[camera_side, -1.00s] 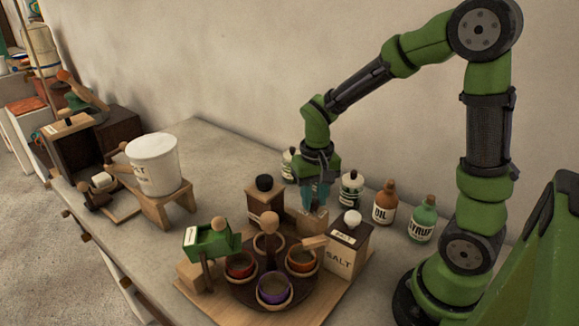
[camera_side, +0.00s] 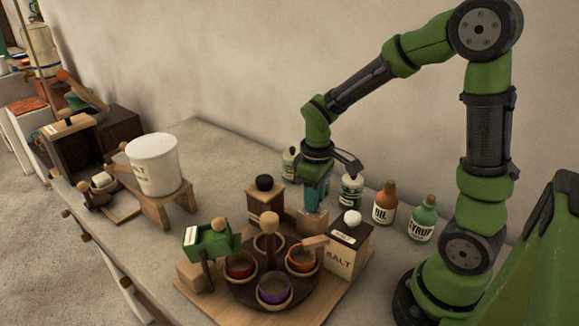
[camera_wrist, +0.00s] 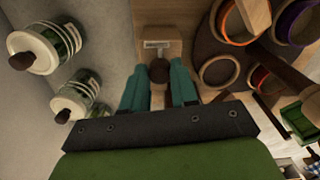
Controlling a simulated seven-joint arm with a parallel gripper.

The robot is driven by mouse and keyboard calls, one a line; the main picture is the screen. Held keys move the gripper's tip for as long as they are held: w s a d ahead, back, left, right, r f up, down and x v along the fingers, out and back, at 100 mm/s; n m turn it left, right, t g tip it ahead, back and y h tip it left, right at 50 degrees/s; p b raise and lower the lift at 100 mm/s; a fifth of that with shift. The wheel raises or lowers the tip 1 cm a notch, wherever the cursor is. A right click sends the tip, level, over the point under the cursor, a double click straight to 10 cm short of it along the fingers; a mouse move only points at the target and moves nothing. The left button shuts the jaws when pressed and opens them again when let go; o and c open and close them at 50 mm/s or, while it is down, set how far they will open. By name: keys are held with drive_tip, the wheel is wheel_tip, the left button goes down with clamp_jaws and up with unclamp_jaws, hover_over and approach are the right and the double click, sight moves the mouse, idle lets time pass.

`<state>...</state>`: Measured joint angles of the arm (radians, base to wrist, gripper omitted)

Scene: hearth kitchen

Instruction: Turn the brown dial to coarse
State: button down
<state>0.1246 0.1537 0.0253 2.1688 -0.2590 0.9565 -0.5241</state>
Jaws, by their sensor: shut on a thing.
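The brown dial (camera_wrist: 159,71) is a dark round knob on a light wooden block (camera_wrist: 158,33). A pale label plate (camera_wrist: 157,45) is on the block beside it, and its writing is too small to read. My gripper (camera_wrist: 159,79) points down with its teal fingers on both sides of the dial, shut on it. In the side view my gripper (camera_side: 313,207) is low over the wooden block (camera_side: 312,222), and the fingers hide the dial.
A round rack with coloured cups (camera_side: 274,287) stands in front. A salt box (camera_side: 344,258) and a black-knobbed box (camera_side: 264,203) flank the block closely. Jars, an oil bottle (camera_side: 385,202) and a syrup bottle (camera_side: 423,220) stand behind. A white bucket (camera_side: 153,164) is at left.

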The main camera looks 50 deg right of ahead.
idle(0.6)
drive_tip(key=c, duration=0.9)
unclamp_jaws()
drive_tip(key=shift+o, duration=0.2)
drive_tip(key=shift+r, duration=0.1)
wheel_tip(320, 180, up, 17)
drive_tip(key=s+a+f+m+t+y, duration=0.2)
drive_tip(key=s+a+m+t, duration=0.4)
drive_tip(key=s+t, duration=0.1)
drive_tip(key=shift+s+a+f, duration=0.2)
drive_tip(key=shift+s+a, duration=0.05)
drive_tip(key=shift+s, duration=0.4)
